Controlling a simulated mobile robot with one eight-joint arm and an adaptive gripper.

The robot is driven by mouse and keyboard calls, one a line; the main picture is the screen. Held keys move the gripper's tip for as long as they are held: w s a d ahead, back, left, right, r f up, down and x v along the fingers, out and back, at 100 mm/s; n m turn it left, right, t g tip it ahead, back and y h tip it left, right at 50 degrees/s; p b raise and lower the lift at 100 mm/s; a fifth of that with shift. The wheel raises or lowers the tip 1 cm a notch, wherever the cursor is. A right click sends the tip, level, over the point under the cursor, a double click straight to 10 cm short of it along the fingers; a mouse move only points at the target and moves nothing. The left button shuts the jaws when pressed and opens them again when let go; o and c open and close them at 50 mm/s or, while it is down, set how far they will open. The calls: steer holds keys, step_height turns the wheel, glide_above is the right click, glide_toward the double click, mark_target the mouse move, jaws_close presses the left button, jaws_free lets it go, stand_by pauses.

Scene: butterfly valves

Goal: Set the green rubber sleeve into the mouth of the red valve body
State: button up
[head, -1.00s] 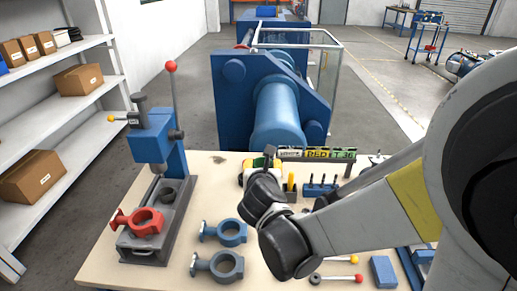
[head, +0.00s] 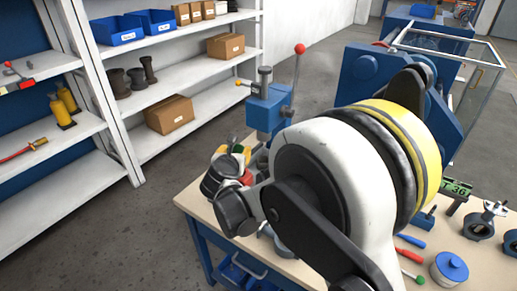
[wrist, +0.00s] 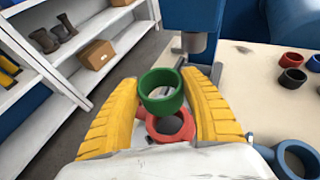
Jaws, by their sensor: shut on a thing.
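The green rubber sleeve (wrist: 152,104) is a short ring, held between the two yellow fingers of my gripper (wrist: 160,100) in the wrist view. The red valve body (wrist: 187,131) is a ring-shaped part just below and behind the sleeve in that view. The sleeve covers part of it, and its lower end is hidden by my gripper. The sleeve looks apart from the mouth and above it; I cannot tell how large the gap is. In the head view my arm hides most of the red body and the jaws; only a bit of green sleeve (head: 238,149) shows.
The blue press (head: 268,110) with a red-knobbed lever stands close behind my gripper. Blue valve body (wrist: 297,158) lies at lower right in the wrist view. Red ring (wrist: 292,60) and dark ring (wrist: 293,78) lie on the table. White shelves (head: 190,117) stand left.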

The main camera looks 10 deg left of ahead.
steer(key=shift+a+f, duration=0.1)
steer(key=shift+a, duration=0.1)
step_height(320, 180, down, 6)
steer(key=b, duration=0.3)
steer(key=shift+b, duration=0.4)
steer(key=shift+s+d+f+b, duration=0.1)
steer(key=shift+f+b, duration=0.5)
steer(key=shift+b, duration=0.45)
stand_by(1.8)
steer(key=o, duration=1.2)
steer(key=shift+r, duration=0.1)
steer(key=shift+r+p, duration=2.15)
steer(key=shift+r, duration=1.3)
